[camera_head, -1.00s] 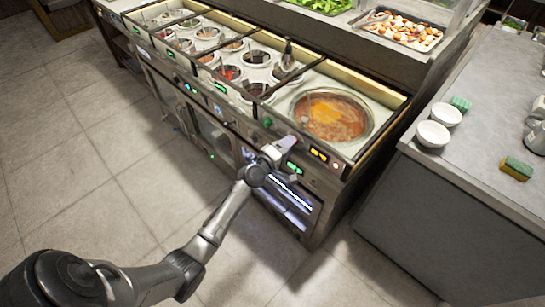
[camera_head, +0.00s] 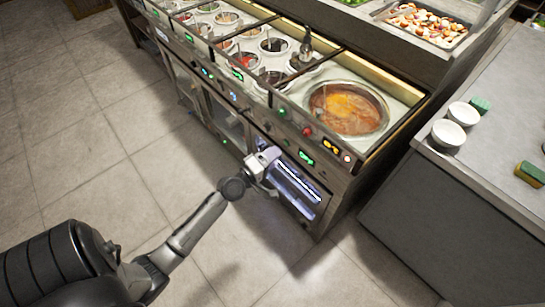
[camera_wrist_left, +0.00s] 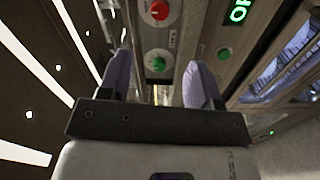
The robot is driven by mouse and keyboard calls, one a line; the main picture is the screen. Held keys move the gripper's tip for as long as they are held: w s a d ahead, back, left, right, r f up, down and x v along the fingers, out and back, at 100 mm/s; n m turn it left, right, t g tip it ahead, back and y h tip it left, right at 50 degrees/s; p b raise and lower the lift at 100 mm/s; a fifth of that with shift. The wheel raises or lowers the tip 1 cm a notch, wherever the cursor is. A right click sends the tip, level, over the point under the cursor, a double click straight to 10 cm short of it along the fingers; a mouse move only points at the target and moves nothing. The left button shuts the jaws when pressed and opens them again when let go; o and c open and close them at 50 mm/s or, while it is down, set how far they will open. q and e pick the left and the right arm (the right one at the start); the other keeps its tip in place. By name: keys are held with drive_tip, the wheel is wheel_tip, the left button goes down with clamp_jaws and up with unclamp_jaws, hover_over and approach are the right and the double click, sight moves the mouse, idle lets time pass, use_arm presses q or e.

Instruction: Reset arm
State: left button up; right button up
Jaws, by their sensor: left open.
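My left arm comes in from the lower left in the head view. My left gripper (camera_head: 268,158) is in front of the counter's front panel, below the large pan of orange-brown soup (camera_head: 345,108). In the left wrist view, the two pale fingers of the left gripper (camera_wrist_left: 158,80) stand apart with nothing between them. Beyond the fingers is the panel, with a red knob (camera_wrist_left: 159,9) and a green knob (camera_wrist_left: 157,61). I cannot tell whether the fingers touch the panel. My right gripper is in no view.
Several round sauce wells (camera_head: 273,46) line the counter to the left of the pan. A lit glass-fronted compartment (camera_head: 297,188) is beside the gripper. On the right, a grey side counter (camera_head: 487,135) holds white bowls (camera_head: 448,133) and sponges (camera_head: 530,174). The tiled floor (camera_head: 85,155) at left is open.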

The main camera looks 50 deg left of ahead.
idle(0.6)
use_arm(q)
drive_tip(key=s+d+f+m+g+h, duration=0.3)
drive_tip(key=s+d+f+m+g, duration=0.2)
drive_tip(key=d+m+g, duration=0.65)
drive_tip(key=s+d+r+m+g+y+p, duration=0.1)
drive_tip(key=s+d+m+g+p, duration=0.15)
drive_tip(key=s, duration=0.85)
drive_tip(key=s+d+r+m+g+y+p, duration=0.15)
drive_tip(key=s+m, duration=0.25)
drive_tip(key=s, duration=0.7)
wheel_tip(320, 180, up, 37)
drive_tip(key=w+t+p, duration=0.1)
drive_tip(key=p, duration=3.5)
drive_tip(key=shift+d+p, duration=0.35)
drive_tip(key=shift+d, duration=0.05)
drive_tip(key=shift+r, duration=0.1)
drive_tip(key=shift+c, duration=0.4)
